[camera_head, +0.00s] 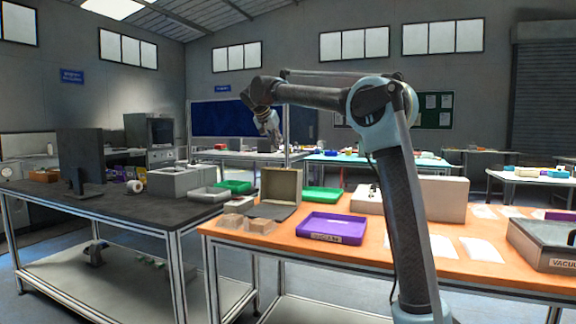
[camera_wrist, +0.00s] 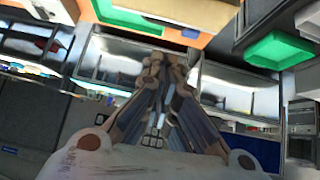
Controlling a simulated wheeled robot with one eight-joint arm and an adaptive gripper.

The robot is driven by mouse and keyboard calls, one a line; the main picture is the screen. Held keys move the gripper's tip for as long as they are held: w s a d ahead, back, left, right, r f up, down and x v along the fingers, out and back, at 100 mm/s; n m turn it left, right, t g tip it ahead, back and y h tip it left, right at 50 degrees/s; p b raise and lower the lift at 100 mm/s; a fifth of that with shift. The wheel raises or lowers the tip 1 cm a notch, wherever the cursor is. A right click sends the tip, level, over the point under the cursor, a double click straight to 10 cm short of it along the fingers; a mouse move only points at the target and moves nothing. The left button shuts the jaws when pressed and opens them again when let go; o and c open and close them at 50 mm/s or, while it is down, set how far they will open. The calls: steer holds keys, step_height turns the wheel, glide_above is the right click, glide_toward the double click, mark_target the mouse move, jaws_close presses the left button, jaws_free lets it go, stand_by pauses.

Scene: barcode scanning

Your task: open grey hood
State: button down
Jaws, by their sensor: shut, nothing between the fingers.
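My gripper (camera_head: 271,128) is raised high above the tables in the head view, with my arm stretched to the left. In the wrist view my gripper's fingers (camera_wrist: 153,62) are together and empty. It touches nothing. No part is clearly marked as the grey hood. A grey box with a dark top and a label starting "VACU" (camera_head: 541,264) sits at the right end of the orange table, cut off by the picture edge. A grey-beige box (camera_head: 281,184) with a dark flat part before it stands on the orange table's left half. My gripper is well above and apart from both.
The dark table (camera_head: 122,207) at left holds a monitor (camera_head: 82,157) and a light grey machine (camera_head: 174,181). Air around my gripper is free.

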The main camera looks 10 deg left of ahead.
steer(key=w+d+f+g+y, duration=0.1)
steer(key=w+d+f+g, duration=0.1)
steer(key=w, duration=0.4)
steer(key=w+d+f+g, duration=0.2)
steer(key=w+d, duration=0.1)
steer(key=w, duration=0.2)
steer(key=a+x, duration=0.1)
steer(key=x, duration=0.9)
steer(key=shift+s+a+r, duration=0.15)
steer(key=shift+s+r, duration=0.05)
steer(key=shift+s, duration=0.65)
steer(key=shift+s+a+r, duration=0.2)
steer(key=shift+s, duration=0.65)
steer(key=shift+d, duration=0.1)
